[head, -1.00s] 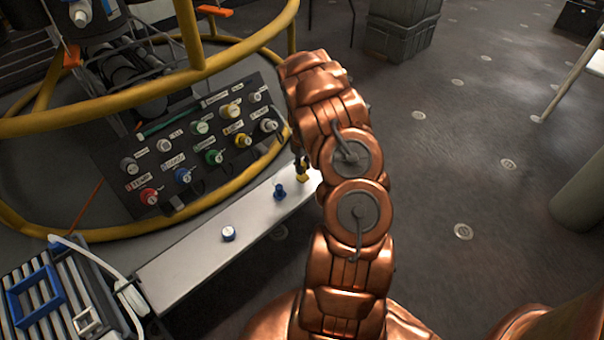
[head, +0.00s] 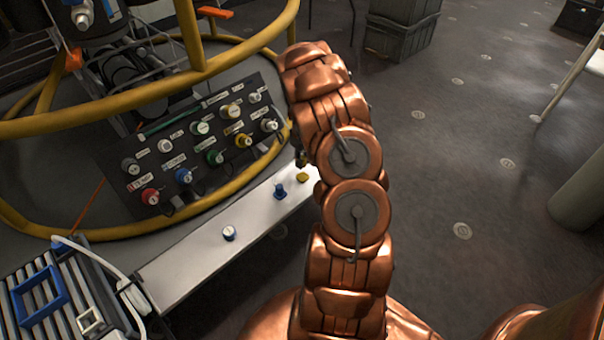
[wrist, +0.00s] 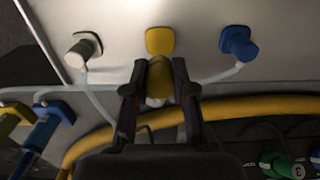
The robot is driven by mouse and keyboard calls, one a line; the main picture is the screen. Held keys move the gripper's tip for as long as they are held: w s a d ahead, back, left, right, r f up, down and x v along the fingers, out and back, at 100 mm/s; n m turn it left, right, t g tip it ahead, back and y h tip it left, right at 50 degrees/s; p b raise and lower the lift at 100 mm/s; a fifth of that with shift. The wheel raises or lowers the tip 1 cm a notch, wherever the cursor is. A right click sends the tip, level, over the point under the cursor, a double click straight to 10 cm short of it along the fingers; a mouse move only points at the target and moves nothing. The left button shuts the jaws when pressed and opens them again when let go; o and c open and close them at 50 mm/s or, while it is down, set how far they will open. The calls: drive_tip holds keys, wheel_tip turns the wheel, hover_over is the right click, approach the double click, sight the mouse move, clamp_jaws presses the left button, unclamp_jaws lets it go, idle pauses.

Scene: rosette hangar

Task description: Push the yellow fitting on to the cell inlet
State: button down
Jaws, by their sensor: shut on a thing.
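My gripper (wrist: 159,85) is shut on the yellow fitting (wrist: 158,76), whose lower end looks pale between the fingers. In the head view my gripper (head: 302,160) is mostly hidden behind my arm, just above the white ledge. A flat, rounded yellow piece (wrist: 160,40) lies on the ledge just beyond the held fitting; it also shows in the head view (head: 303,177). I cannot tell which port is the cell inlet. A black panel (head: 200,150) carries several coloured, labelled ports, including a yellow one (head: 243,141).
A pale fitting (wrist: 83,48) and a blue fitting (wrist: 238,42) flank my gripper. Yellow hoop rails (head: 100,236) surround the panel.

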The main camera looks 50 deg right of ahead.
sight(167, 146)
idle(0.3)
drive_tip(key=w+a+r+n+t+h, duration=0.1)
drive_tip(key=w+a+r+n+t, duration=0.2)
drive_tip(key=a, duration=0.4)
drive_tip(key=w+a+r+n+t, duration=0.3)
drive_tip(key=w+a+r, duration=0.3)
drive_tip(key=w+a, duration=0.1)
drive_tip(key=w+a+r+n+t+h, duration=0.1)
drive_tip(key=w+a+r+n+t, duration=0.2)
drive_tip(key=w+a, duration=0.3)
drive_tip(key=shift+a+r+h, duration=0.3)
drive_tip(key=shift+a+r, duration=0.4)
drive_tip(key=shift+r, duration=0.15)
drive_tip(key=a+r+n+t+y, duration=0.2)
drive_tip(key=a+r+n+t, duration=0.15)
drive_tip(key=a, duration=0.85)
drive_tip(key=shift+m+g, duration=0.25)
drive_tip(key=shift+g, duration=0.2)
drive_tip(key=shift+w+r+x, duration=0.1)
drive_tip(key=shift+r+x, duration=0.05)
drive_tip(key=shift+x, duration=0.8)
drive_tip(key=shift+w+r+x, duration=0.1)
drive_tip(key=shift+x, duration=0.9)
drive_tip(key=shift+w+r+x, duration=0.1)
drive_tip(key=shift+r+x, duration=0.05)
drive_tip(key=shift+x, duration=0.8)
drive_tip(key=shift+w+a+f, duration=0.1)
drive_tip(key=shift+w+f, duration=0.2)
drive_tip(key=shift+w, duration=0.05)
